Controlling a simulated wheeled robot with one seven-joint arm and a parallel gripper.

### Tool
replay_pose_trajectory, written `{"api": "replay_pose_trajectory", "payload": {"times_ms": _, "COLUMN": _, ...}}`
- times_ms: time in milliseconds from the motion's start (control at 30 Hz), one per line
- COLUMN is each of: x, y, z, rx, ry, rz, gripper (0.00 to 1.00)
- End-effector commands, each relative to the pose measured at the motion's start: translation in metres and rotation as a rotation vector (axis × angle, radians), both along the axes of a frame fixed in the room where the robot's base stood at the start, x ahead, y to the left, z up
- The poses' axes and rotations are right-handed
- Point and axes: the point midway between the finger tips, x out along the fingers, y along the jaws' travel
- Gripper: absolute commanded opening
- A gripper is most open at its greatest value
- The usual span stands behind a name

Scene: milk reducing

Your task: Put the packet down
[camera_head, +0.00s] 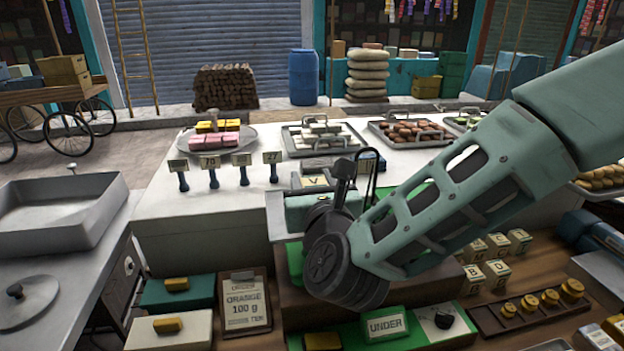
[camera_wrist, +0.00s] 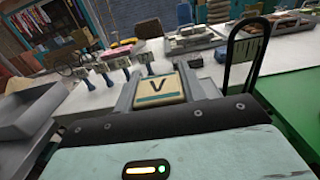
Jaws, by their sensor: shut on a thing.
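The packet, a cream block marked V with a dark green stripe (camera_wrist: 160,88), is between the grey fingers of my gripper (camera_wrist: 166,84) in the wrist view. In the head view the packet's lettered face (camera_head: 315,181) shows just beyond my gripper (camera_head: 312,190), near the front edge of the white counter (camera_head: 235,215). My gripper is shut on the packet. The packet's underside is hidden, so I cannot tell whether it touches anything. Several similar lettered packets (camera_head: 497,270) stand on the brown lower bench at the right.
Small signs on posts (camera_head: 241,168) and trays of sweets (camera_head: 322,143) occupy the counter. Brass weights (camera_head: 549,298) stand at right.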

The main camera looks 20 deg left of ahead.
Motion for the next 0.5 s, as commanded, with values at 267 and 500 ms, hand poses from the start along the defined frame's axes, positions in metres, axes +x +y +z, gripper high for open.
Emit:
{"api": "replay_pose_trajectory", "payload": {"times_ms": 267, "x": -0.0004, "y": 0.0001, "z": -0.0074, "rx": 0.001, "ry": -0.001, "rz": 0.001, "gripper": 0.17}}
{"api": "replay_pose_trajectory", "payload": {"times_ms": 500, "x": -0.0006, "y": 0.0002, "z": -0.0091, "rx": 0.0, "ry": 0.0, "rz": 0.001, "gripper": 0.62}}
